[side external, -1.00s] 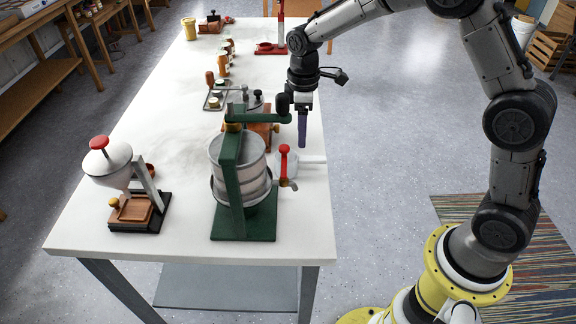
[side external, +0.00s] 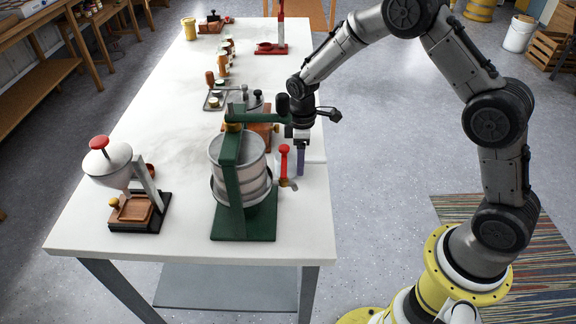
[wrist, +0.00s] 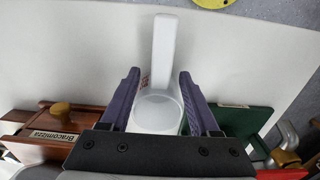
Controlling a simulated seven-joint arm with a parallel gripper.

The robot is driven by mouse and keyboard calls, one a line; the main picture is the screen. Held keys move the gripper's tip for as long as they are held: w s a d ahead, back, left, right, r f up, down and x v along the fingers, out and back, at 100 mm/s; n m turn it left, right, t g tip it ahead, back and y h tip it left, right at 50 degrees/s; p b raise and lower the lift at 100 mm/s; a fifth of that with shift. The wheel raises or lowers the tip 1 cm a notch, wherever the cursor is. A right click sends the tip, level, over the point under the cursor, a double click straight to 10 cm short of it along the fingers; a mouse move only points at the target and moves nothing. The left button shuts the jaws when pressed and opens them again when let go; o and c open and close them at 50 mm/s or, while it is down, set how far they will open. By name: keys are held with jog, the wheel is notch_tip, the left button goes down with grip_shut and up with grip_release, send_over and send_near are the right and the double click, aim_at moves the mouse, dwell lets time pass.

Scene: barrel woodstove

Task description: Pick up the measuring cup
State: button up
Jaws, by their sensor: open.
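The measuring cup (wrist: 155,112) is white and translucent with a long flat handle. In the wrist view it sits on the white table between the two purple fingers of my gripper (wrist: 159,75), its handle pointing toward the top. My gripper is open, with a finger on either side of the cup and visible gaps. In the side view my gripper (side external: 301,160) points down at the table's right edge, just right of the red-handled crank. There the cup is mostly hidden behind the crank and the fingers.
A green press (side external: 238,185) with a metal drum stands left of my gripper. A wooden box (wrist: 50,122) lies close on the wrist view's left, and a green base (wrist: 245,122) on its right. A white-hopper grinder (side external: 125,190) stands front left. The table's left middle is clear.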

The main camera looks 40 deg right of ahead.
grip_shut()
jog(key=shift+r, duration=0.15)
dwell(0.4)
